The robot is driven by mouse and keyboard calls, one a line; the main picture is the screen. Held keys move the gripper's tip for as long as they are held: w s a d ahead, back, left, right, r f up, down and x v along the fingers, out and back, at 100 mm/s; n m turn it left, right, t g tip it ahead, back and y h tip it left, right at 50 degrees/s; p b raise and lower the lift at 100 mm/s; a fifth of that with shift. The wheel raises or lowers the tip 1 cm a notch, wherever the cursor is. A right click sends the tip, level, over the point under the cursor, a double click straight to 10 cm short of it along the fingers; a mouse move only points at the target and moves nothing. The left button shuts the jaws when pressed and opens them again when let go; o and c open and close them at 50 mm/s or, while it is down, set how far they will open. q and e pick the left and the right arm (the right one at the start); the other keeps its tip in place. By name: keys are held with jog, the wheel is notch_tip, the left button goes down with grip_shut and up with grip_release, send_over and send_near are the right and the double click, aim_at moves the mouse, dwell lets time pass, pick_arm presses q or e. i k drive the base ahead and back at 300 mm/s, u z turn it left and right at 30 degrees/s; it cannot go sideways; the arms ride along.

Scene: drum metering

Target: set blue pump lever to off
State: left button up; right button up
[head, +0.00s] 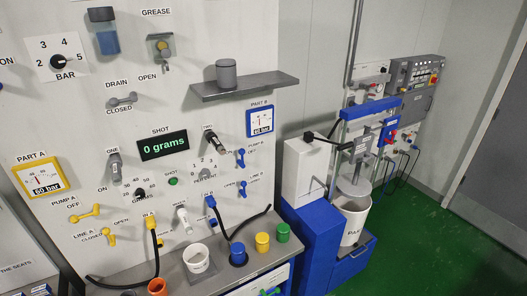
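The blue pump lever (240,158) is on the right part of the white panel in the head view, below the blue-framed PART B gauge (260,121). Small PUMP B lettering with OFF is beside it at the upper right. The lever is small here and its handle looks roughly upright; I cannot tell its exact setting. A second blue lever, the LINE B lever (243,189), is just below it, with OPEN lettering to its left. Neither of my grippers is in view, and nothing touches the pump lever.
A grey shelf (245,88) with a grey cup juts out above the PART B gauge. Below the panel, a counter holds a white cup (196,258) and several coloured cups. Black hoses hang in front. A drum station with blue cabinet (318,240) stands right; green floor is clear beyond.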

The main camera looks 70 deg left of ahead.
aim_at(242, 152)
jog(key=u, duration=0.45)
jog(key=i, duration=0.95)
jog(key=u, duration=0.75)
